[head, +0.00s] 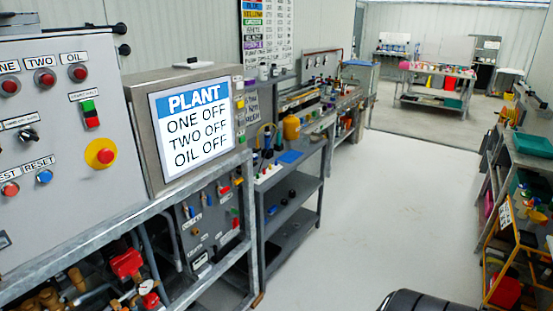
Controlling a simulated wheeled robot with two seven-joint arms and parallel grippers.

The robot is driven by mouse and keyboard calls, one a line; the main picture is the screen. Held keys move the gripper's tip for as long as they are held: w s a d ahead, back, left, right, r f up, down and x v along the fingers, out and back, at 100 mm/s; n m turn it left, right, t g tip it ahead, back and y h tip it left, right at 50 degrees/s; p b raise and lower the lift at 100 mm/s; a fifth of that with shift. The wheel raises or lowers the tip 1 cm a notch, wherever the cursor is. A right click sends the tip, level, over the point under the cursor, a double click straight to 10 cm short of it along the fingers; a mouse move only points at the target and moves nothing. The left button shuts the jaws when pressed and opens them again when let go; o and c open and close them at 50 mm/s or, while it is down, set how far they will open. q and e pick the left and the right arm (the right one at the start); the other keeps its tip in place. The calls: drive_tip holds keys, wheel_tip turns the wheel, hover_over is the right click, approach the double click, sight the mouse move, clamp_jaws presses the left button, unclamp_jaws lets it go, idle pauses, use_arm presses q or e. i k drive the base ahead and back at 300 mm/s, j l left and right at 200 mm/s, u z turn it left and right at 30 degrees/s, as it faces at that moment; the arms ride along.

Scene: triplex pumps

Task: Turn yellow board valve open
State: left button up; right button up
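A grey valve board (208,229) stands upright under the plant screen, behind the steel frame. The plant screen (193,124) reads ONE OFF, TWO OFF, OIL OFF. Neither of my grippers is in the head view.
A control panel (60,215) with buttons stands at the left. A grey shelf bench (291,222) with loaded tops adjoins the board. Shelving (530,158) with bins lines the right, with a yellow-framed rack (513,262) in front. The aisle floor (370,205) between is clear.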

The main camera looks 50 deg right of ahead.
sight(237, 181)
drive_tip(key=l+z, duration=0.25)
drive_tip(key=l, duration=0.5)
drive_tip(key=l+z, duration=0.3)
drive_tip(key=l, duration=0.5)
drive_tip(key=i+l+z, duration=0.1)
drive_tip(key=l+z, duration=0.15)
drive_tip(key=l, duration=0.5)
drive_tip(key=i+j, duration=0.65)
